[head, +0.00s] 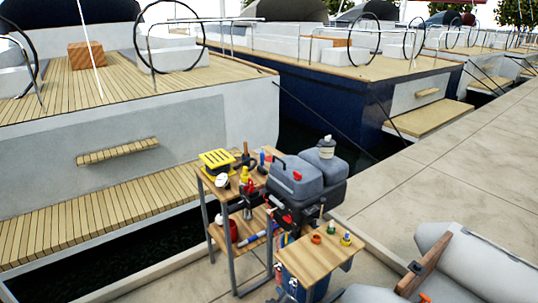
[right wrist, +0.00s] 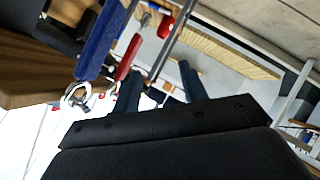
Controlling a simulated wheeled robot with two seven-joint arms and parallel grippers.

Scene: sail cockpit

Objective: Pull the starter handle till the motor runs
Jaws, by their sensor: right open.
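In the head view a grey motor-like body (head: 294,184) with a black handle on top and a red spot sits above black parts behind a small wooden table. A small red piece (head: 287,219) shows low on its front; I cannot tell whether it is the starter handle. In the right wrist view my right gripper (right wrist: 158,82) is open, its two dark fingers apart, with nothing held between them. A red-handled item (right wrist: 128,57) and a blue item (right wrist: 97,42) show close beyond and left of the fingers. No gripper can be made out in the head view.
A wooden tool stand (head: 219,180) holds a yellow item (head: 216,160), a hammer and several small tools. A small table (head: 322,260) bears small bottles. A grey inflatable boat (head: 490,272) lies at lower right. Moored yachts and water lie behind; the dock (head: 450,165) is clear at right.

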